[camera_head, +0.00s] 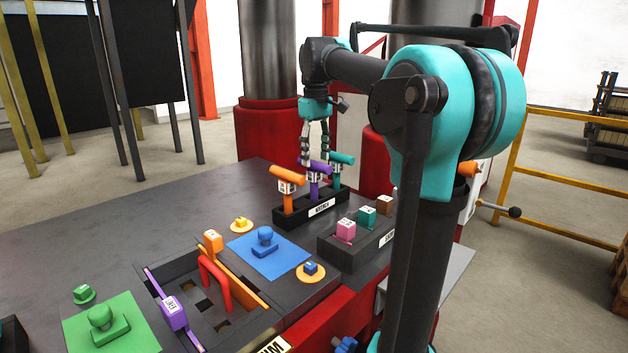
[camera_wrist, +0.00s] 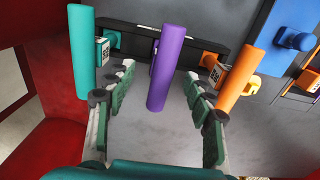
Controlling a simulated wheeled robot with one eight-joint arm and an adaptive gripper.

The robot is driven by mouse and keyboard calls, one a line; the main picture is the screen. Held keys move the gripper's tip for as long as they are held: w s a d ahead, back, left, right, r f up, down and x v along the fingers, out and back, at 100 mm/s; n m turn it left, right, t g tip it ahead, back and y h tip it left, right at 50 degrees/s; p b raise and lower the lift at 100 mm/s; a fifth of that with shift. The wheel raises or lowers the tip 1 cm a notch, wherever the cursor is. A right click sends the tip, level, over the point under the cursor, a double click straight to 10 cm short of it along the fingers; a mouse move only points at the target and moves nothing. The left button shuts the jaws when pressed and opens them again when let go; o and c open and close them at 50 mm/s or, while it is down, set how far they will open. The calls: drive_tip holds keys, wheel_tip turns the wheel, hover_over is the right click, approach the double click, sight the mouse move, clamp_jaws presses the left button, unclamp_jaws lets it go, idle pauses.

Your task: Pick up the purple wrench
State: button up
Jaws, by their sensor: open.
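The purple wrench (camera_head: 316,168) stands upright in the middle of a black wrench holder (camera_head: 318,208), between an orange wrench (camera_head: 287,178) and a teal wrench (camera_head: 342,159). In the wrist view the purple wrench's handle (camera_wrist: 168,62) lies lengthwise in the middle of the picture. My gripper (camera_head: 315,150) is above the holder, pointing down. In the wrist view its two fingers (camera_wrist: 160,85) are apart, one on each side of the purple handle, with gaps to it. Nothing is held. How far the fingertips are above or behind the handle is hard to tell.
In the wrist view the teal wrench (camera_wrist: 84,60) is just left of the fingers, the orange wrench (camera_wrist: 236,78) just right. A block holder (camera_head: 350,252) with pink, teal and brown pieces stands nearby. A blue mat (camera_head: 265,265) lies left. The table's far left is bare.

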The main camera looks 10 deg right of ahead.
sight(314, 174)
drive_tip(key=shift+a+f, duration=0.2)
drive_tip(key=shift+f, duration=2.8)
clamp_jaws()
